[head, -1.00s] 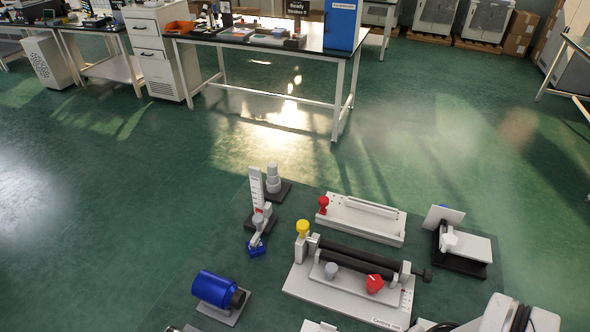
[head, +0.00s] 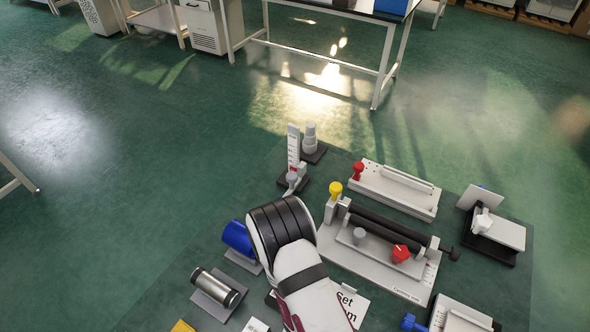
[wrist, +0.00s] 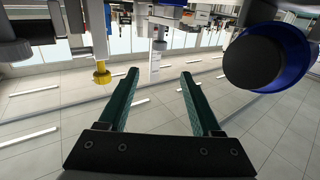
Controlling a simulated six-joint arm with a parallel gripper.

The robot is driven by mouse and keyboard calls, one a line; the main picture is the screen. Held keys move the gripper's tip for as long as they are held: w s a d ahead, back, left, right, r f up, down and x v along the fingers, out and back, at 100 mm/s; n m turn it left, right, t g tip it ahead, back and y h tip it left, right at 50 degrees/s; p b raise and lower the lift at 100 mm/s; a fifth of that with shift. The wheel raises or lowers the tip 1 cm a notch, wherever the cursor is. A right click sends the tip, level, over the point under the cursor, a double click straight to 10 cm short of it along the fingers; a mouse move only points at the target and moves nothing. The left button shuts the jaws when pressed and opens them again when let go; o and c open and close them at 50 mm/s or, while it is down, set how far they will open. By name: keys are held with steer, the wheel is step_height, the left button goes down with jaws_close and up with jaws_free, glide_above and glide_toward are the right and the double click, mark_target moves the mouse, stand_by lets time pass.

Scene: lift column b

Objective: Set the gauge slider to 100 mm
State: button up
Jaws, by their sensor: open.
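The gauge stands upright in the head view, a white scale post (head: 293,147) on a dark base. Its slider (head: 293,169) shows a small red mark low on the scale, with a grey part in front. The reading is too small to tell. My arm covers the gauge's lower front, and my gripper is hidden there. In the wrist view my gripper (wrist: 160,73) is open, its two green fingers apart and empty. The picture there looks upside down. A white scale post (wrist: 156,62), likely the gauge, shows beyond and between the fingertips, apart from them.
A blue cylinder (head: 237,238) lies left of my arm and looms right in the wrist view (wrist: 270,55). A roller fixture with a yellow knob (head: 335,190) stands to the right. Stacked grey weights (head: 311,138) stand behind the gauge. A metal cylinder (head: 217,287) lies front left.

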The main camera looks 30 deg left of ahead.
mark_target(292, 180)
steer(key=x, duration=1.5)
steer(key=shift+w+a, duration=0.15)
steer(key=shift+w, duration=0.05)
jaws_close()
stand_by(0.7)
